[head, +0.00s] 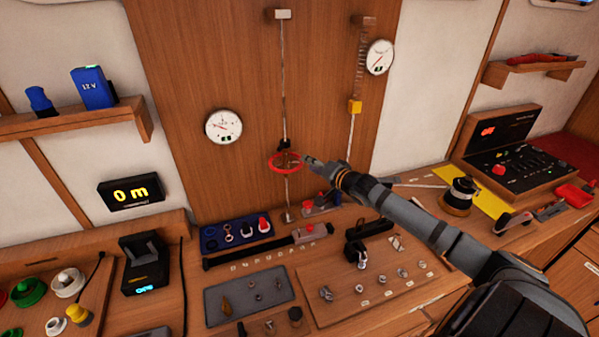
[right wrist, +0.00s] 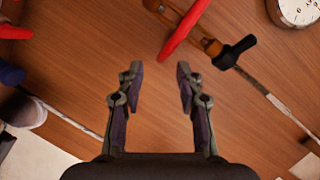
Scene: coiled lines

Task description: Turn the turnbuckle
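The turnbuckle (head: 287,158) sits in a thin vertical line on the wooden panel, with a red ring (head: 272,163) around it. In the right wrist view the turnbuckle (right wrist: 205,41) shows as a bronze-coloured body with a black end piece, and the red ring (right wrist: 184,32) crosses it. My right gripper (head: 309,160) is just to the right of the ring in the head view. In the right wrist view its two fingers (right wrist: 158,82) are apart with nothing between them, and the ring and turnbuckle lie beyond the fingertips. My left gripper is not in view.
A round white gauge (head: 223,126) hangs left of the line, and another gauge (head: 380,57) is upper right beside a second line with a yellow block (head: 355,106). Below, the bench holds a blue tray (head: 212,240), a grey tray (head: 218,309) and a wooden board of small fittings.

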